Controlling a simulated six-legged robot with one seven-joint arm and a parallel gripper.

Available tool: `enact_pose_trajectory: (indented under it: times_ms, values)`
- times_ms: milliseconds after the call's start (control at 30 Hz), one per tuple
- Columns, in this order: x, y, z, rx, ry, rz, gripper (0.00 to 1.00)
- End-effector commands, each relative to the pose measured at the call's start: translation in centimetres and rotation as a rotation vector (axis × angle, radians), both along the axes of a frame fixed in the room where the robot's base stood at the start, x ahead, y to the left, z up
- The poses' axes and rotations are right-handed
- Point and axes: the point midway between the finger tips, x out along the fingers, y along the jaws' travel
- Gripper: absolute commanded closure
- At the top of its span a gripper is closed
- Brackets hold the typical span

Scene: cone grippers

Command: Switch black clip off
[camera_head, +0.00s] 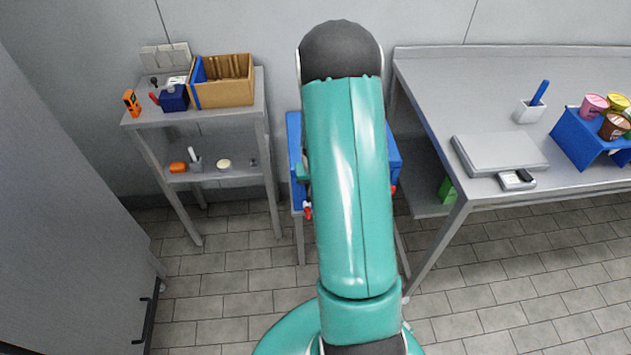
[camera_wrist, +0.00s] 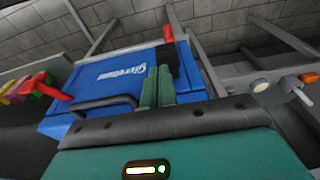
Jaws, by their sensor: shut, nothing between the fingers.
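A blue box (camera_wrist: 125,65) with white lettering and a dark handle (camera_wrist: 105,102) fills the middle of the wrist view. A black part (camera_wrist: 172,57) with a red tip (camera_wrist: 168,33) lies at its edge; it may be the black clip, but I cannot tell its switch state. My gripper (camera_wrist: 158,70) shows as two green fingers, shut together and empty, over the blue box close to the black part. I cannot tell whether they touch it. In the head view my arm hides most of the blue box (camera_head: 296,135).
Red, green and yellow pieces (camera_wrist: 35,88) stick out left of the box in the wrist view. A shelf (camera_head: 240,118) with a cardboard box (camera_head: 228,92) stands left in the head view. A metal table (camera_head: 440,90) with a scale (camera_head: 497,150) stands right. Tiled floor is free in front.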

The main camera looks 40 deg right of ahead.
Motion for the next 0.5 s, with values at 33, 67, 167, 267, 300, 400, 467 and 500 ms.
enact_pose_trajectory:
  times_ms: [33, 67, 167, 267, 300, 400, 467, 500]
  values:
    - [0.02, -0.02, 0.00, 0.000, 0.000, 0.000, 1.00]
    - [0.03, -0.03, 0.01, 0.000, 0.000, 0.000, 1.00]
    - [0.06, -0.09, -0.02, 0.001, 0.001, 0.000, 1.00]
    - [0.21, -0.24, -0.14, 0.001, 0.001, 0.000, 1.00]
    - [0.31, -0.32, -0.21, 0.001, 0.001, 0.000, 1.00]
    - [0.62, -0.58, -0.39, 0.001, 0.001, 0.000, 1.00]
    - [0.77, -0.71, -0.49, 0.001, 0.001, 0.000, 1.00]
    - [0.85, -0.78, -0.54, 0.001, 0.001, 0.000, 1.00]
